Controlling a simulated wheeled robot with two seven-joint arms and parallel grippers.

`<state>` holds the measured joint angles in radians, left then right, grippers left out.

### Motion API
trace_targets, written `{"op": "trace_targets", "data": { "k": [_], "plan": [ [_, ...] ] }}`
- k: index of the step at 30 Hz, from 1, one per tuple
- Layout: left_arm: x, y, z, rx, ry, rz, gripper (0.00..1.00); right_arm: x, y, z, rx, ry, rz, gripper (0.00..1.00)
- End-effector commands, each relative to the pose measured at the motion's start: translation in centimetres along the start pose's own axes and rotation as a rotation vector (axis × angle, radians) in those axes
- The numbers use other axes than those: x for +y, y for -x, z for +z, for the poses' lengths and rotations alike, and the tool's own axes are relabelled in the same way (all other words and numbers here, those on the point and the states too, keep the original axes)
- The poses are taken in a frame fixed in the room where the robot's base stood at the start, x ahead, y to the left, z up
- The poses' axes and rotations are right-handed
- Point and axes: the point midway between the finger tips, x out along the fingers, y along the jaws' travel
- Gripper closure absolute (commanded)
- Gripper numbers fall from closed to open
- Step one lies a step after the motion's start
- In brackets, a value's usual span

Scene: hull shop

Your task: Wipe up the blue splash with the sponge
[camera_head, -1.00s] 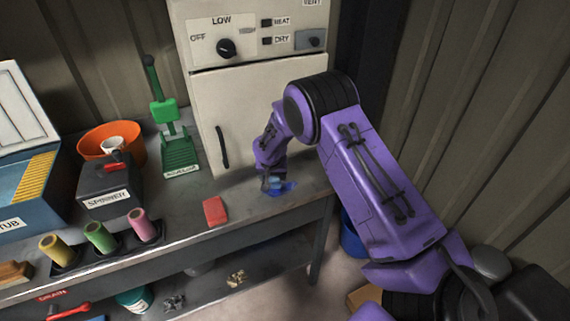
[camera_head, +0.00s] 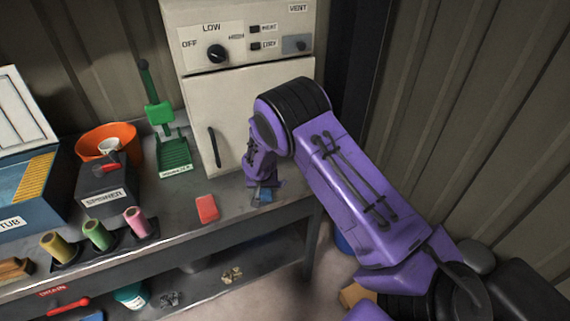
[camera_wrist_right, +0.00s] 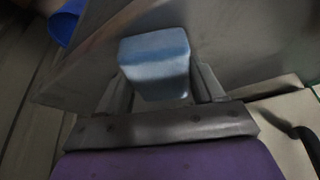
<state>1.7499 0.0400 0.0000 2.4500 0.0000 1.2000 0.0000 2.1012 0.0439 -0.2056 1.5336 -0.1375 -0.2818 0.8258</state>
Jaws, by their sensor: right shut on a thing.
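My right gripper (camera_head: 264,186) is low over the right end of the workbench, in front of the white cabinet. It is shut on a light blue sponge (camera_wrist_right: 155,62), which sits between the two fingers in the right wrist view. In the head view a small part of the sponge (camera_head: 265,195) shows below the gripper, at or just above the bench top. I cannot make out the blue splash now; the gripper and sponge cover the bench there. My left gripper is not in view.
A red block (camera_head: 207,208) lies on the workbench (camera_head: 180,215) left of the gripper. A green stand (camera_head: 173,153), an orange bowl (camera_head: 98,136), a dark spinner box (camera_head: 103,185) and several coloured rolls stand further left. The white cabinet (camera_head: 240,100) rises close behind.

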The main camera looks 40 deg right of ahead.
Motion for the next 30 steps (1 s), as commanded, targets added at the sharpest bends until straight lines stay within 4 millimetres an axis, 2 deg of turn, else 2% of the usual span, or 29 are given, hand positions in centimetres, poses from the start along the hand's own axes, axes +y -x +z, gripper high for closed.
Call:
{"op": "trace_targets", "data": {
  "k": [5, 7, 11, 24, 30],
  "plan": [
    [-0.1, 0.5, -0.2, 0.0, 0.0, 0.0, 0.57, 0.1, 0.5, 0.2, -0.001, -0.001, 0.002, 0.57],
    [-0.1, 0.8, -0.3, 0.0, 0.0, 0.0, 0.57, 0.1, 2.0, -0.5, 0.002, -0.003, 0.0, 0.57],
    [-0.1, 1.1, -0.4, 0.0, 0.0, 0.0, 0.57, 0.3, 3.0, -0.8, 0.0, -0.003, 0.001, 0.57],
    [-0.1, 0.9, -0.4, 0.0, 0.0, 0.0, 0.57, 0.1, 6.4, -2.3, 0.001, -0.003, 0.0, 0.57],
    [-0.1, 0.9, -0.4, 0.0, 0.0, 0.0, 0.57, 0.1, 7.3, -2.6, 0.0, -0.001, 0.001, 0.57]
  ]
}}
